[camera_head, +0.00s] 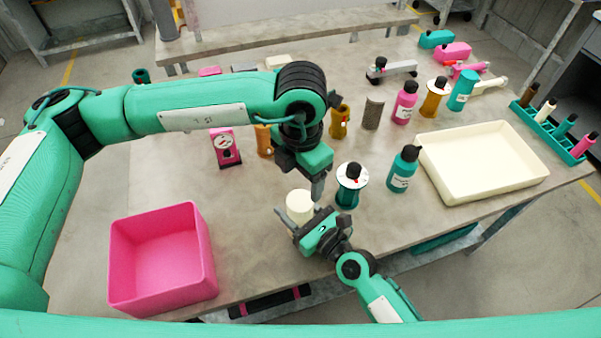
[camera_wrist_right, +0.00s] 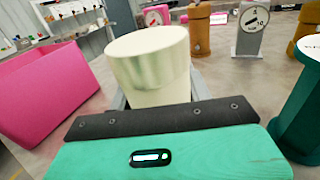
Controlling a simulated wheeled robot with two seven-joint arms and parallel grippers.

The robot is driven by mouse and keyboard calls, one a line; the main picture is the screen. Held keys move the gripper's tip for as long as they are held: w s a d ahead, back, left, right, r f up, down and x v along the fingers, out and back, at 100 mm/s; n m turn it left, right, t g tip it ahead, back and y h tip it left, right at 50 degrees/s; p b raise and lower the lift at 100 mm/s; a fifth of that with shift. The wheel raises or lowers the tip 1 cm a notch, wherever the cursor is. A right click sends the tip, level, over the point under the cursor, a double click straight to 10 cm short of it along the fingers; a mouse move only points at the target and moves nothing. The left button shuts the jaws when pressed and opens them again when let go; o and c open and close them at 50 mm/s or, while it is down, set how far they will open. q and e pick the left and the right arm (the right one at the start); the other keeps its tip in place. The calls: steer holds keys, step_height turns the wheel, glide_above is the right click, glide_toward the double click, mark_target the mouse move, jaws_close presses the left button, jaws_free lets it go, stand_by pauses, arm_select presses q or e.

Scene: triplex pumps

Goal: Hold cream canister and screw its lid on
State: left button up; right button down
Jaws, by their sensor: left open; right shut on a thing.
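The cream canister (camera_head: 299,206) stands near the front edge of the table, partly hidden by my grippers in the head view. In the right wrist view the canister (camera_wrist_right: 160,97) shows a wider cream upper part that looks like its lid (camera_wrist_right: 148,58), resting on the body. I cannot tell how tightly it is seated. My right gripper (camera_head: 308,226) is shut on the canister from the front. My left gripper (camera_head: 317,190) is open, pointing down just above and right of the canister in the head view. Its fingers do not show in the wrist view.
A pink bin (camera_head: 162,258) stands left of the canister. A teal pump with a white disc (camera_head: 351,186) and a teal bottle (camera_head: 403,170) stand close on the right. A cream tray (camera_head: 482,196) lies further right. More bottles and gauges stand behind.

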mark_target(300, 200)
arm_select(q)
steer(key=shift+f, duration=4)
arm_select(e)
steer(key=shift+f, duration=0.1)
arm_select(q)
steer(key=c, duration=1)
steer(key=o, duration=1.2)
step_height(300, 200, up, 12)
steer(key=shift+r, duration=0.1)
arm_select(e)
steer(key=c, duration=0.6)
jaws_free()
